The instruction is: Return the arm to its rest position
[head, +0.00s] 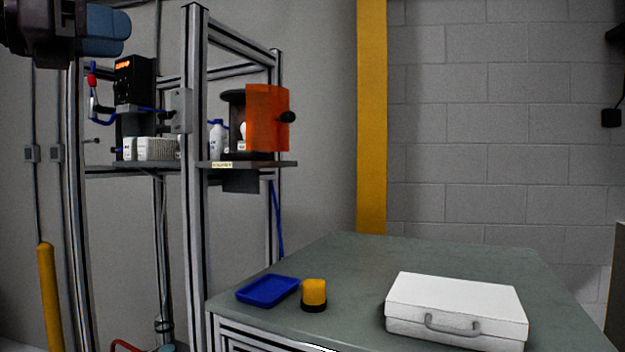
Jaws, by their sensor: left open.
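My left gripper (108,32), dark with blue finger pads, is at the top left corner of the head view. It is open, and I see nothing held in it. It is high up, in front of the metal frame and well away from the table. Part of it and most of its arm are cut off by the picture's edge. My right gripper is not in view.
A metal frame (194,200) with a shelf of instruments and an orange panel (265,118) stands at left. The green-grey table (400,255) holds a blue tray (268,291), a yellow-and-black cylinder (314,293) and a white case (455,300). Its back is clear.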

